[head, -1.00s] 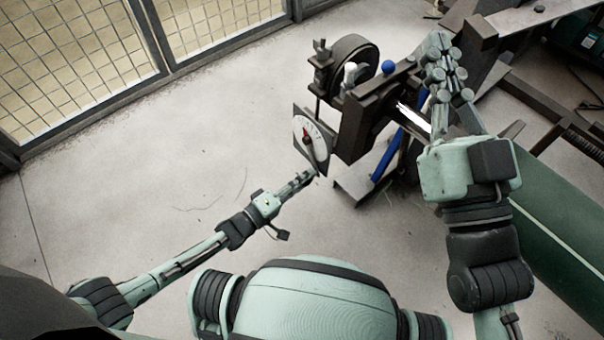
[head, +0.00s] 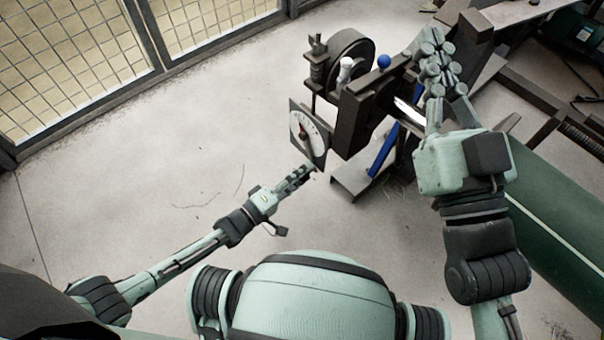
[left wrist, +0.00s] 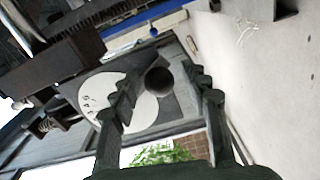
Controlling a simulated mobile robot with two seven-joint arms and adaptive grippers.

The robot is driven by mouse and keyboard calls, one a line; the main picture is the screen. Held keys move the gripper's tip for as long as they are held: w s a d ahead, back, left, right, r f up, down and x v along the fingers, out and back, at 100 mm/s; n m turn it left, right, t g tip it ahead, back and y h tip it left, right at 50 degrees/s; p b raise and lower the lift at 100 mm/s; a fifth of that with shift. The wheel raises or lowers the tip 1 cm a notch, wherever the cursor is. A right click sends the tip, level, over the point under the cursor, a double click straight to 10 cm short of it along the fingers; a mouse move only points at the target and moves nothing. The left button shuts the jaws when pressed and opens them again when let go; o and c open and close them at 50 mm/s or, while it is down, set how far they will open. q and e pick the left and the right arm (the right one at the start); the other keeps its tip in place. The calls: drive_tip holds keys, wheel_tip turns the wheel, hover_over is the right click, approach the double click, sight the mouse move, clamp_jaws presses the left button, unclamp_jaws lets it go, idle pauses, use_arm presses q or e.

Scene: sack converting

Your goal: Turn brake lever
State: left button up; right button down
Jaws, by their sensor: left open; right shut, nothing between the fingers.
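A square dial plate (head: 311,148) with a white round face and a small red mark stands on the near left side of the machine. In the left wrist view, a dark round knob (left wrist: 158,80), which looks like the brake lever's end, shows in front of the white dial face (left wrist: 95,92). My left gripper (head: 303,173) is open just below the dial, its fingers on either side of the knob in the wrist view. I cannot tell whether they touch it. My right gripper (head: 438,50) is shut and empty at the machine's right side.
A dark wheel (head: 352,58), a white-topped handle (head: 346,68) and a blue ball knob (head: 384,62) sit on the machine above the dial. A long green roll (head: 560,235) lies at right. The floor at left is clear up to the mesh fence (head: 75,60).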

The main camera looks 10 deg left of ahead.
use_arm(q)
drive_tip(key=v, duration=0.7)
drive_tip(key=shift+s, duration=0.2)
drive_tip(key=shift+a, duration=0.15)
